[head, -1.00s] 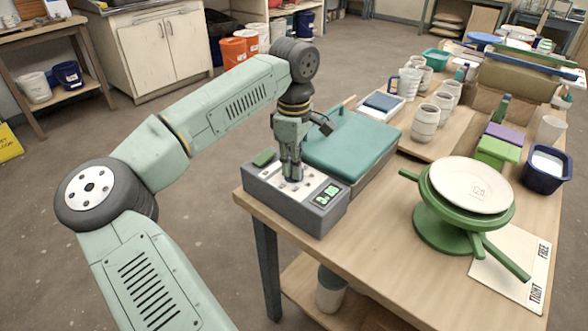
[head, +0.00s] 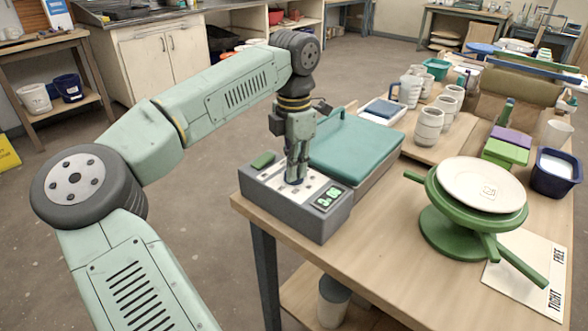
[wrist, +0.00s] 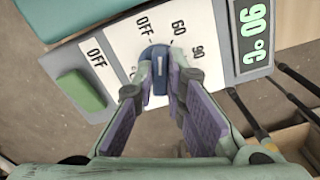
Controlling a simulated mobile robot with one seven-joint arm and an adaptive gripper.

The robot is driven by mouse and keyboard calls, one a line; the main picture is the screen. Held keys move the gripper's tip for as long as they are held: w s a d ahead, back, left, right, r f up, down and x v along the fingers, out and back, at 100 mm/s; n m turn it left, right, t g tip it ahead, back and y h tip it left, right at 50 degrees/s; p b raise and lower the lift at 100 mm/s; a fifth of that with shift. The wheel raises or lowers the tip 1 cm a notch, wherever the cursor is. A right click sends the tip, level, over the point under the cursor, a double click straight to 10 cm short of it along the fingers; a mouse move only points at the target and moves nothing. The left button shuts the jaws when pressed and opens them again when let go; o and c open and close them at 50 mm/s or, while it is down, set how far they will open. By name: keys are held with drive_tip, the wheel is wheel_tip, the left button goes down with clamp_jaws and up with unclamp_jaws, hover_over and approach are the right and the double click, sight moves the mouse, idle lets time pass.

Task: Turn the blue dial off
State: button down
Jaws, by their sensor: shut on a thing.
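The blue dial (wrist: 160,75) is on the white top panel of a grey control box (head: 283,212) at the near left corner of the table. In the wrist view, its pale mark points roughly between the labels OFF and 60. The label 90 is further round to the right. My gripper (wrist: 160,82) points down over the box, its two fingers shut on either side of the dial. In the head view, my gripper (head: 296,180) hides most of the dial.
A green rocker (wrist: 80,90) beside another OFF label and a lit green display (wrist: 253,32) flank the dial. A teal-lidded case (head: 355,150) stands close behind the box. A green banding wheel (head: 455,232) with a white plate (head: 482,185) stands to the right.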

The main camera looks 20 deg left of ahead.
drive_tip(key=shift+n+b, duration=0.45)
drive_tip(key=shift+n, duration=1.45)
drive_tip(key=c, duration=1.6)
unclamp_jaws()
drive_tip(key=shift+c, duration=0.2)
wheel_tip(320, 180, up, 12)
